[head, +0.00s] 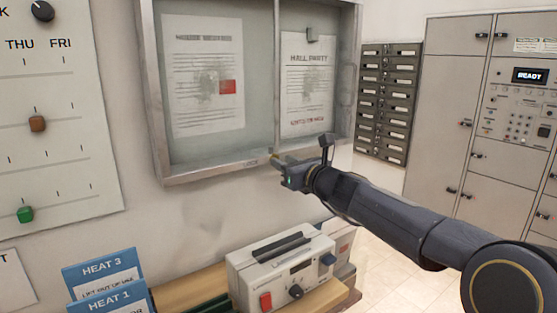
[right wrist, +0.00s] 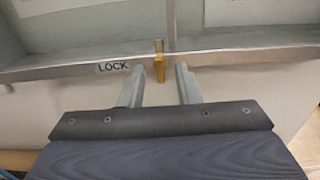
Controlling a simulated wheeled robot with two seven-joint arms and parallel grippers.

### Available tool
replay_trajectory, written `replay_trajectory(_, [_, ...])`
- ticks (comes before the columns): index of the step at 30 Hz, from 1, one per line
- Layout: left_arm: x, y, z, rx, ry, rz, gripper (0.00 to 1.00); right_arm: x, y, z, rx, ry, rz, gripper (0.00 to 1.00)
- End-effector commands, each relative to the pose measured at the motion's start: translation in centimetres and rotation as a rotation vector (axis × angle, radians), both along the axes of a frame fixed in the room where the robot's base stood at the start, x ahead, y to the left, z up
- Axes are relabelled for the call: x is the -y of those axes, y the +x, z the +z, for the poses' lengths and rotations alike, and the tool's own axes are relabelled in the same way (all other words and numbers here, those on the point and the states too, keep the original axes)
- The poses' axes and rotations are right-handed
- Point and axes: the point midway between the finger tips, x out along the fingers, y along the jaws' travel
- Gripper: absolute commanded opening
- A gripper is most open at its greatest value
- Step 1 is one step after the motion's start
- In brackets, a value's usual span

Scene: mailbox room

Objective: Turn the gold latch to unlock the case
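The case is a grey metal-framed notice case (head: 158,140) on the wall with two panes and papers inside. Its gold latch (right wrist: 160,62) sits on the bottom frame rail at the middle divider, right of a "LOCK" label (right wrist: 114,67). The latch appears upright in the right wrist view. In the head view the latch (head: 270,156) is a small gold spot at the rail. My right gripper (right wrist: 157,80) is open, with one finger on each side of the latch's lower end and gaps visible. It also shows in the head view (head: 276,159). My left gripper is not in view.
Below the case, a white box with knobs (head: 280,268) stands on a wooden bench (head: 190,276), beside blue "HEAT" cards (head: 103,280). A mail slot rack (head: 388,100) and grey lockers (head: 450,90) stand at right. The wall under the case is clear.

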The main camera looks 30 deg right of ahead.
Motion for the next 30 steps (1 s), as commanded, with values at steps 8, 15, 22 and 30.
replay_trajectory(8, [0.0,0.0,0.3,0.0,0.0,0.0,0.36,-0.2,2.2,0.0,0.001,-0.001,0.0,0.3])
replay_trajectory(15, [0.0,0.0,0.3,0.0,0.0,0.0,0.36,-0.2,2.2,0.0,0.0,-0.002,0.0,0.29])
replay_trajectory(22, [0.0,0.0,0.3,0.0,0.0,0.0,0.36,-0.2,2.2,0.0,0.0,-0.003,0.0,0.0])
replay_trajectory(30, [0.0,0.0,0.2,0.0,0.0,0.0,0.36,-0.2,2.2,0.0,0.001,-0.01,0.0,0.0])
